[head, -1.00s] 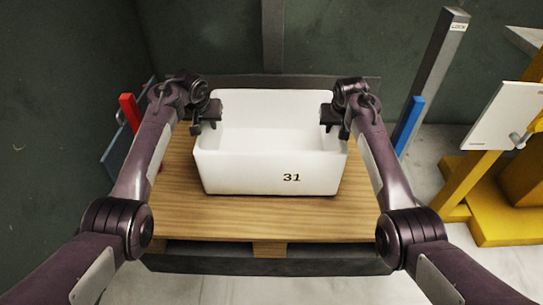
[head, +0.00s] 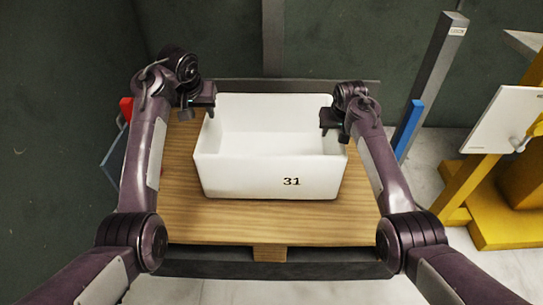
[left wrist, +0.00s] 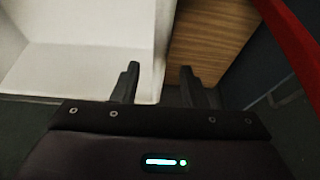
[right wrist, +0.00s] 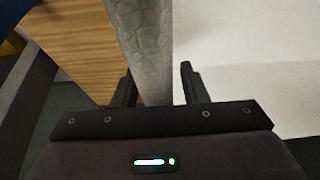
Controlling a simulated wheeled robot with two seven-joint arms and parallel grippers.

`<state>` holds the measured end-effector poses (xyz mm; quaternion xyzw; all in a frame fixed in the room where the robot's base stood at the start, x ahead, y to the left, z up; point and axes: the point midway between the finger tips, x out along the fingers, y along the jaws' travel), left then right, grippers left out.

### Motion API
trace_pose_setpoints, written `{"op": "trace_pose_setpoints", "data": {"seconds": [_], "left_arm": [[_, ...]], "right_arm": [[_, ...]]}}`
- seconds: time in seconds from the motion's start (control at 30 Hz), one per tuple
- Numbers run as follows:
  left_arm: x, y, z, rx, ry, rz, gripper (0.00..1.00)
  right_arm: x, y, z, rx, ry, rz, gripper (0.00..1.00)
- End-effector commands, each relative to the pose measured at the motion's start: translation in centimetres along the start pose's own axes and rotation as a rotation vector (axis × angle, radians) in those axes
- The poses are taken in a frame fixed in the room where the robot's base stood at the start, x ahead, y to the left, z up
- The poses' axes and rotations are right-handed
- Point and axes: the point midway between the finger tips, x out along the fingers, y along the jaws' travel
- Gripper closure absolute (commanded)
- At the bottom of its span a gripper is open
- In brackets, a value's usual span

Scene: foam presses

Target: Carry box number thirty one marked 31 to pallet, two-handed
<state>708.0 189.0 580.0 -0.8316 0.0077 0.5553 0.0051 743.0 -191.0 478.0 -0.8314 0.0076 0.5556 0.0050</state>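The white box marked 31 (head: 270,178) stands upright on the wooden pallet (head: 185,218), open at the top and empty inside. My left gripper (head: 203,103) is open above the far part of the box's left wall, raised clear of the rim. In the left wrist view its fingers (left wrist: 158,85) are apart, with the box wall showing below between them. My right gripper (head: 332,120) is open at the box's right rim. In the right wrist view its fingers (right wrist: 157,85) are apart, one on each side of the wall edge; contact cannot be told.
A yellow frame with a white panel (head: 500,122) stands at the right. A grey post (head: 435,80) and a blue part (head: 408,127) are beside the pallet. A red part (head: 127,108) is at the left. A dark wall closes the back.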

Motion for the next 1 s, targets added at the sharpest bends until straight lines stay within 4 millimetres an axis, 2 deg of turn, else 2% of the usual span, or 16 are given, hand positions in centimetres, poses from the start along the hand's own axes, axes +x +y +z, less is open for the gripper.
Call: {"op": "trace_pose_setpoints", "data": {"seconds": [0.13, 0.37, 0.47, 0.8, 1.0], "left_arm": [[-2.0, 0.1, 0.0, 0.001, 0.001, 0.001, 0.6], [-2.8, 0.0, 0.0, 0.0, -0.001, 0.0, 0.6], [-2.8, 0.0, 0.0, 0.0, -0.001, 0.0, 0.6], [-2.8, 0.0, 0.0, 0.0, -0.001, 0.0, 0.6], [-2.8, 0.0, 0.0, 0.0, -0.001, 0.0, 0.6]], "right_arm": [[0.0, 0.0, 0.0, 0.0, 0.0, 0.0, 0.6], [-0.9, 0.0, -0.1, 0.0, 0.001, -0.001, 0.6], [-2.4, 0.0, -0.1, 0.0, 0.004, -0.001, 0.6], [-9.4, 0.0, 0.0, 0.0, 0.003, -0.001, 0.6], [-11.6, 0.0, 0.0, 0.0, 0.001, 0.0, 0.6]]}}
